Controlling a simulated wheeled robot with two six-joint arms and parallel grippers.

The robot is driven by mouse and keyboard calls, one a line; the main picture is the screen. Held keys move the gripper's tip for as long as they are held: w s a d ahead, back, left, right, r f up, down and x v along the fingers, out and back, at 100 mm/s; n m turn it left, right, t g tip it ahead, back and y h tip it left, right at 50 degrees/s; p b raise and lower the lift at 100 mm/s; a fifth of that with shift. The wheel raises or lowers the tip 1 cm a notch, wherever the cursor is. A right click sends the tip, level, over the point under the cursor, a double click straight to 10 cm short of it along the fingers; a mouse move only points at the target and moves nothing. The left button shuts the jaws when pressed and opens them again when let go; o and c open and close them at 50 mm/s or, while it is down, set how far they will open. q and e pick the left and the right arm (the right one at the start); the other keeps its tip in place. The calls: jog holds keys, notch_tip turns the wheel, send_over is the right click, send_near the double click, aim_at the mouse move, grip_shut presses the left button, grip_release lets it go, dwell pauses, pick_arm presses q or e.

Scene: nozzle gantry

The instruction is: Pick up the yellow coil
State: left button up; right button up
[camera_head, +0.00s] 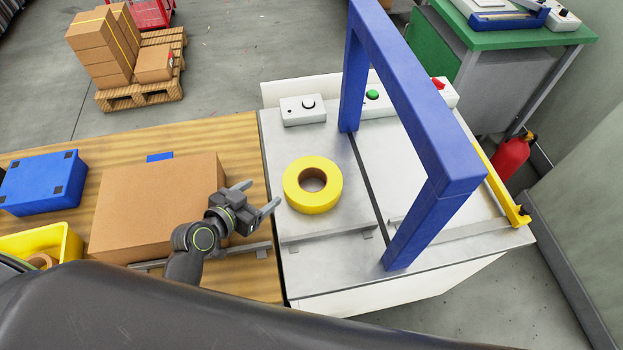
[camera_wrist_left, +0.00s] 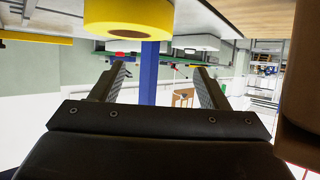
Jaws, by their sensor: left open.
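The yellow coil (camera_head: 312,186) is a thick ring lying flat on the left part of the grey metal machine table (camera_head: 325,280). In the left wrist view the coil (camera_wrist_left: 128,15) shows at the top, beyond the fingers and off their line. My left gripper (camera_head: 257,195) is open and empty, just left of the coil, with its two fingers pointing right towards it. A gap shows between the fingertips and the coil. In the left wrist view the open fingers (camera_wrist_left: 160,80) have nothing between them. My right gripper is not in view.
A blue gantry frame (camera_head: 415,100) stands over the table right of the coil. A cardboard box (camera_head: 150,205) lies left of my gripper on the wooden bench (camera_head: 235,135), near a blue case (camera_head: 42,182) and a yellow bin (camera_head: 65,243). A control box (camera_head: 303,109) sits behind the coil.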

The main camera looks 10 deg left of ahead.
aim_at(294, 171)
pick_arm(q)
jog(key=p+x, duration=0.1)
jog(key=x, duration=0.7)
jog(key=shift+w+d+f, duration=0.15)
jog(key=shift+w+f, duration=0.1)
jog(key=shift+w, duration=0.25)
jog(key=x, duration=0.3)
jog(key=shift+w+d+f, duration=0.1)
jog(key=shift+w+d, duration=0.05)
jog(key=shift+w, duration=0.2)
jog(key=shift+w+d+f, duration=0.15)
jog(key=shift+w+f, duration=0.05)
jog(key=shift+w, duration=0.1)
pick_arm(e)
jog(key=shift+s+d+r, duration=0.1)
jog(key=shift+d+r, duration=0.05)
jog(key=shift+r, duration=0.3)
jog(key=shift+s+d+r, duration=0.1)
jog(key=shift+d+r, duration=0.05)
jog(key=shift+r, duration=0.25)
pick_arm(q)
jog(key=shift+c, duration=0.4)
